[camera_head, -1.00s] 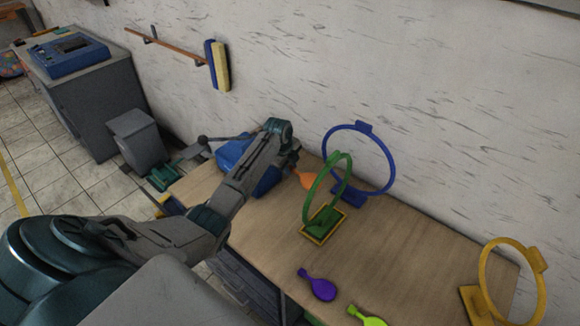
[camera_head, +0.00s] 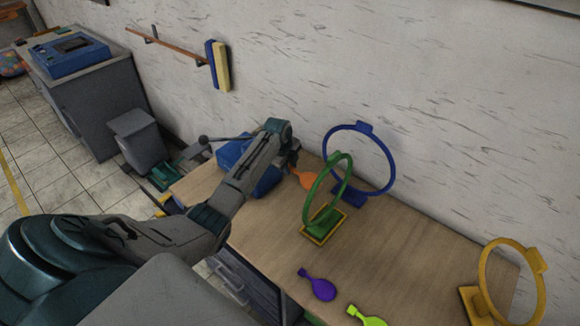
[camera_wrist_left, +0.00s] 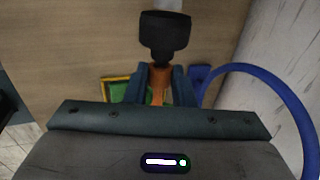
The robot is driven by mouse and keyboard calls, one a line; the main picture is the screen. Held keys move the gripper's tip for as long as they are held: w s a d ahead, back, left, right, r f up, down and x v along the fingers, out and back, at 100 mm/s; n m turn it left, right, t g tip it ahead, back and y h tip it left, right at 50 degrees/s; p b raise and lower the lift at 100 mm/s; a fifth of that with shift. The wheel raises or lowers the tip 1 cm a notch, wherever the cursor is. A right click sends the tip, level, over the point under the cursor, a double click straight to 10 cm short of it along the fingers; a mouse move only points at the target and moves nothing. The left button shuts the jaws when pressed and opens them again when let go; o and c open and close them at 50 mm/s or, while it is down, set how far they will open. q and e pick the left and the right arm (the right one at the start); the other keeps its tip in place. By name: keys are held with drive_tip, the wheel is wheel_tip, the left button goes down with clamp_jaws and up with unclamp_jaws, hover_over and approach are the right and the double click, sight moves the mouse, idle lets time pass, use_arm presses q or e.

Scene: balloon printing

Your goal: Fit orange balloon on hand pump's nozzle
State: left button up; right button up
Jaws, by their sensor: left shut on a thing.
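The orange balloon (camera_head: 304,180) is at the back of the table, next to the green ring. My left gripper (camera_wrist_left: 162,84) is shut on it; an orange part (camera_wrist_left: 160,80) shows between the fingers in the left wrist view. A black part with a narrow neck (camera_wrist_left: 165,35), apparently the pump's nozzle, lies right in front of the fingertips. Its neck meets or overlaps the orange part in that view; I cannot tell whether the balloon is around it. A blue body (camera_head: 268,181), probably the hand pump, is partly hidden behind my left arm. My right gripper is out of view.
A green ring on a stand (camera_head: 324,219) and a blue ring (camera_head: 391,172) stand close to the gripper. A yellow ring (camera_head: 482,290) stands at the right end. A purple balloon (camera_head: 322,289) and a lime balloon (camera_head: 372,321) lie in front. The table's middle right is clear.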

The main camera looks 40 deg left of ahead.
use_arm(q)
drive_tip(key=shift+a, duration=0.5)
idle(0.4)
drive_tip(key=o, duration=0.8)
drive_tip(key=shift+o, duration=0.2)
drive_tip(key=p+v, duration=0.1)
drive_tip(key=v, duration=0.8)
